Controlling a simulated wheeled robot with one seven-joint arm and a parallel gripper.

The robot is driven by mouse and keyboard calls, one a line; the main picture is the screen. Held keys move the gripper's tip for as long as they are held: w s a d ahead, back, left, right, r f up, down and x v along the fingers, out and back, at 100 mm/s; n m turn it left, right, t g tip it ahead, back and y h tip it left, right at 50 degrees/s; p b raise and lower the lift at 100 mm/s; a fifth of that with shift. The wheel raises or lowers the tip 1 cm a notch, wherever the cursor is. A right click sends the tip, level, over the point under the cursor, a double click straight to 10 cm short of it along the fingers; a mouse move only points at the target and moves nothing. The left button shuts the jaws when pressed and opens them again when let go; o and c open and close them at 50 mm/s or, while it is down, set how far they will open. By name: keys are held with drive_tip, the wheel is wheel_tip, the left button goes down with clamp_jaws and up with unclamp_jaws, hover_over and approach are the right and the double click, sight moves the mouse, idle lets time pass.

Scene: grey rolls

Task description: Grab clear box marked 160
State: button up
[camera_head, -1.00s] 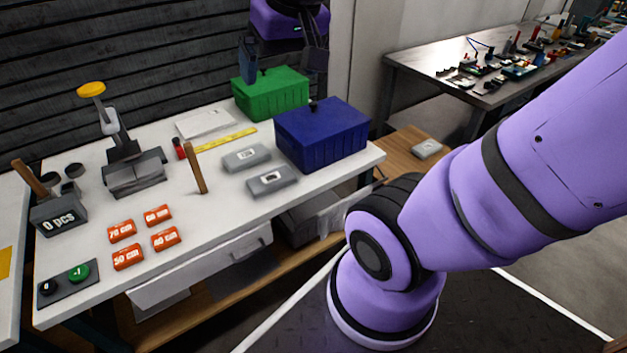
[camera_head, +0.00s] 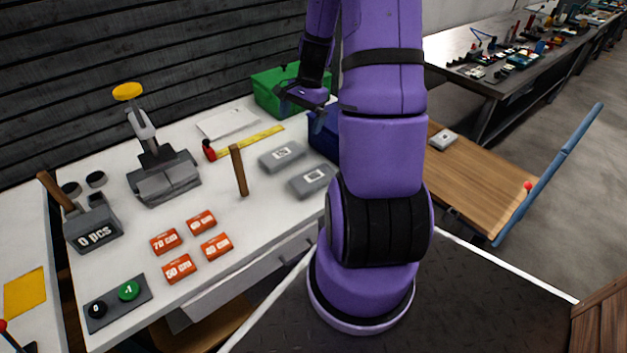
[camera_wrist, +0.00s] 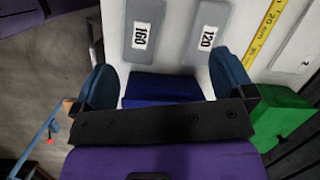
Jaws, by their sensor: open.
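The box marked 160 (camera_wrist: 142,36) is a flat grey case with a white label, lying on the white table at the top of the wrist view. In the head view it is the nearer grey case (camera_head: 312,180), its label too small to read there. A similar case marked 120 (camera_wrist: 207,32) lies beside it, nearer the yellow tape. My gripper (camera_wrist: 166,80) is open and empty, its blue fingers spread over the blue box (camera_wrist: 160,87), apart from both cases. In the head view my gripper (camera_head: 308,98) hangs near the green box, partly covered by my arm.
The green box (camera_head: 277,92) and the blue box (camera_head: 322,135) stand at the table's back right. A wooden-handled tool (camera_head: 239,171) stands upright left of the cases. Several orange packs (camera_head: 178,268) lie in front.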

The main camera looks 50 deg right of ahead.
drive_tip(key=s+d+f+m+y, duration=0.1)
drive_tip(key=s+d+f+m, duration=0.15)
drive_tip(key=f, duration=0.25)
drive_tip(key=s+d+f+m, duration=0.2)
drive_tip(key=d+f, duration=0.1)
drive_tip(key=f, duration=0.3)
hover_over(314, 176)
drive_tip(key=d, duration=0.2)
drive_tip(key=f, duration=0.4)
drive_tip(key=shift+s+d+f, duration=0.15)
drive_tip(key=shift+s, duration=0.15)
drive_tip(key=shift+x, duration=3.05)
drive_tip(key=shift+w, duration=0.1)
drive_tip(key=c, duration=0.6)
drive_tip(key=shift+c, duration=0.2)
